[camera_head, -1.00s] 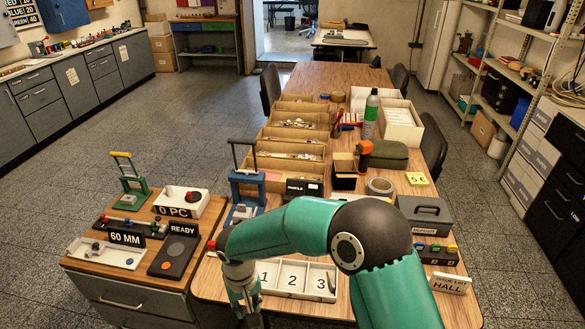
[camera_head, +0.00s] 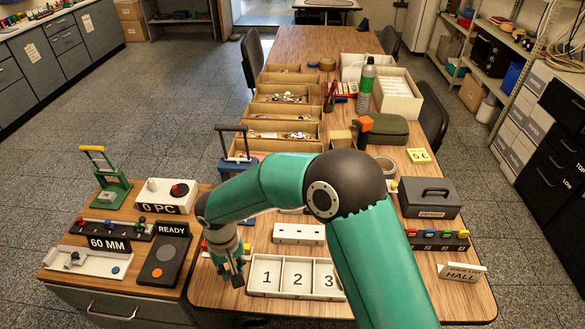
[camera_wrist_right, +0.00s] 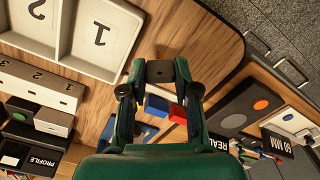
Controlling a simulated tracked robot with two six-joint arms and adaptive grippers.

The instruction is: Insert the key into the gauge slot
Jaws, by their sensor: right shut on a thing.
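My right gripper (camera_head: 232,276) hangs low just left of the white numbered tray (camera_head: 297,294), over the table's front left corner. In the right wrist view its fingers (camera_wrist_right: 163,75) are closed on a small dark piece (camera_wrist_right: 161,70), which appears to be the key. Its shaft is hard to make out. A white fixture with a small slider (camera_head: 90,262) lies by the 60 MM display (camera_head: 109,245) on the left cabinet. A white block with small slots (camera_head: 298,233) stands behind the tray. I cannot tell which of these has the gauge slot. My left gripper is not in view.
A READY panel (camera_head: 165,262) and a 0 PC box (camera_head: 166,195) stand on the left cabinet. Red, yellow and blue blocks (camera_wrist_right: 160,108) lie near the gripper. A blue press (camera_head: 236,160) stands farther back.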

